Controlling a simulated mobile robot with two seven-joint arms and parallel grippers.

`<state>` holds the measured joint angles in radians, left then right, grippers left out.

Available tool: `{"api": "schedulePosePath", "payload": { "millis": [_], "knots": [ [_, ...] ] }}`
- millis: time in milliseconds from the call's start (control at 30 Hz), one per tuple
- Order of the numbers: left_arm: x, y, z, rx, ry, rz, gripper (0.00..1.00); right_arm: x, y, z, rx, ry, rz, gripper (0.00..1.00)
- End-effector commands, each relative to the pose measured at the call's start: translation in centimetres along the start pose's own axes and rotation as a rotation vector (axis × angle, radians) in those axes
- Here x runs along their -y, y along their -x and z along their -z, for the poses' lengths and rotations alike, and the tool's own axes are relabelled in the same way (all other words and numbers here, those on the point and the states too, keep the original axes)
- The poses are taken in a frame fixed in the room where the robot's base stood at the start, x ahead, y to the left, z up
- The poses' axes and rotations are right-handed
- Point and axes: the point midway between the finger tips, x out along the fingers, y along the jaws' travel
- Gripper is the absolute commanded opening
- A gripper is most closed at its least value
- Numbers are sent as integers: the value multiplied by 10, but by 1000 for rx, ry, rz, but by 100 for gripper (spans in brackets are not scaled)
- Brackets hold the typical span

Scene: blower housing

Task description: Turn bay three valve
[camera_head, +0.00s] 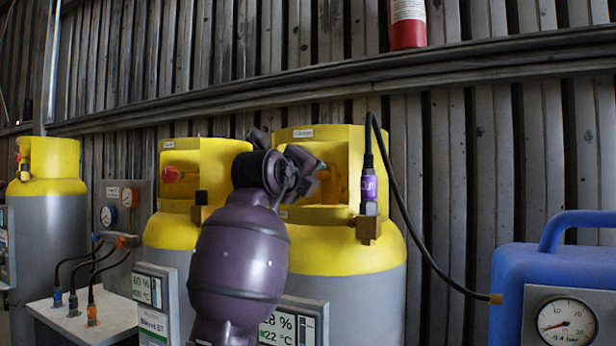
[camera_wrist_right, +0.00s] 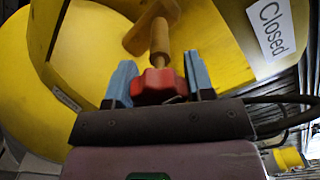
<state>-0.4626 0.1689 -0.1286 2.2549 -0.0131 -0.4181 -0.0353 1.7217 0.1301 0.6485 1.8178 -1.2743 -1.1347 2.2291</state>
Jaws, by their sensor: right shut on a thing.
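The valve is a red knob (camera_wrist_right: 158,86) on a brass stem inside the yellow collar of the third cylinder from the left (camera_head: 345,260). My right gripper (camera_head: 312,172) reaches into that collar's opening and hides the knob in the head view. In the right wrist view its blue fingers (camera_wrist_right: 160,84) stand on both sides of the knob and are shut on it. A white label (camera_wrist_right: 270,28) on the collar there reads "Closed". My left gripper is not in view.
A black hose joins a purple-banded fitting (camera_head: 369,190) right of my gripper to a blue machine (camera_head: 515,270) with a gauge. Another yellow-topped cylinder (camera_head: 168,232) with a red knob (camera_head: 172,174) stands close left. A regulator panel (camera_head: 122,205) and a further cylinder (camera_head: 50,225) stand beyond.

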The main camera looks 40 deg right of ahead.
Motion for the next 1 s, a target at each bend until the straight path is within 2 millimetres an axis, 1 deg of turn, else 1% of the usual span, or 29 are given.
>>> {"api": "schedulePosePath", "payload": {
  "millis": [33, 67, 200, 467, 567, 667, 733, 1000],
  "knots": [
    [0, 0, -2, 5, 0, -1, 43, -4, -1, 2, -5, 2, -5, 25],
    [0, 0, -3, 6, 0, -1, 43, -4, 0, 2, -5, 2, -5, 51],
    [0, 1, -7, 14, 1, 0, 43, -3, 0, 1, -3, 2, -3, 73],
    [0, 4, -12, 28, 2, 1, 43, -1, 0, 0, -1, 1, -1, 74],
    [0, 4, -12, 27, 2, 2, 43, -1, 4, 0, 0, 1, -1, 74],
    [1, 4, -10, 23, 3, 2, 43, -1, 14, -1, 2, 1, -1, 74],
    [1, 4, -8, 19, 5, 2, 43, 0, 25, 0, 2, -1, -2, 74],
    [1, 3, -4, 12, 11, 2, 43, -1, 74, 0, 1, 0, -3, 74]
  ]
}}
